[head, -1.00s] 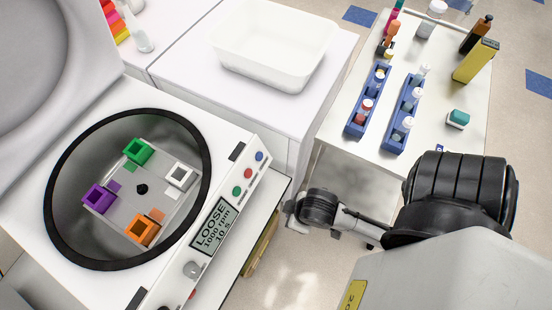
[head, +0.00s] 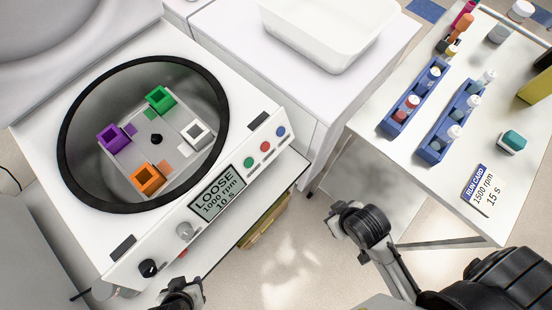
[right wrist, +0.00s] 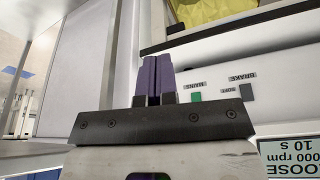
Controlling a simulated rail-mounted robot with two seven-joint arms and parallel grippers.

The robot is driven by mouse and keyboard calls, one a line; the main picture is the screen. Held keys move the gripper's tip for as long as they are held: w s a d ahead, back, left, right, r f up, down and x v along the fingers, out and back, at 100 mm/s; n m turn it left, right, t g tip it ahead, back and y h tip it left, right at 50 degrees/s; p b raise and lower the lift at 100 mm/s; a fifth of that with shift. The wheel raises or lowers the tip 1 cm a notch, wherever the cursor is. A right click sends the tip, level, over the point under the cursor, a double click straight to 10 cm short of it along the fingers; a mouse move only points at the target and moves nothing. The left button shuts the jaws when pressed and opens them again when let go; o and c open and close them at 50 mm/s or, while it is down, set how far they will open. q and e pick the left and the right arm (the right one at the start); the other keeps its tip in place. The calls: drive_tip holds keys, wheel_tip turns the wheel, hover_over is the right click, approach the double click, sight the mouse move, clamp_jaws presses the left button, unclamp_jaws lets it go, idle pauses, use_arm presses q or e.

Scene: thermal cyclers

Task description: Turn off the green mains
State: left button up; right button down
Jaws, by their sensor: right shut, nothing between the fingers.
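In the right wrist view, which is upside down, the green mains switch (right wrist: 196,97) sits on the white front panel under a label reading MAINS. My right gripper (right wrist: 155,62) has two purple fingers pressed together, empty. They show just left of the green switch in that view; whether they touch the panel I cannot tell. In the head view the machine is a white centrifuge (head: 100,245) with its bowl open; the green mains switch cannot be made out there. My left gripper's fingers are not seen.
A dark switch (right wrist: 246,92) labelled BRAKE SOFT is beside the mains switch. The display (head: 217,192) reads LOOSE, 1000 rpm, 10 s. Green, red and blue buttons (head: 265,146) are near it. A run card (head: 482,190) lies on the right table.

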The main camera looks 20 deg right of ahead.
drive_tip(key=d+f+m+h+b, duration=0.1)
drive_tip(key=d+f+b, duration=0.15)
drive_tip(key=f, duration=0.35)
drive_tip(key=d+f+h+b, duration=0.1)
drive_tip(key=f+b, duration=0.3)
drive_tip(key=f, duration=0.2)
drive_tip(key=w+d+n+t+h, duration=0.4)
drive_tip(key=w+d+n+t, duration=0.15)
drive_tip(key=w+t, duration=0.2)
drive_tip(key=w+a+r+n+t+y, duration=0.1)
drive_tip(key=a+r+n+t+y, duration=0.2)
drive_tip(key=a+n+y, duration=0.3)
drive_tip(key=w+a+r+n+t+y, duration=0.1)
drive_tip(key=a+r+n+t+y, duration=0.2)
drive_tip(key=a+n+y, duration=0.3)
drive_tip(key=shift+w+a+r+n+t+y+b, duration=0.25)
drive_tip(key=shift+r+n+t+y+b, duration=0.25)
drive_tip(key=shift+n, duration=1.75)
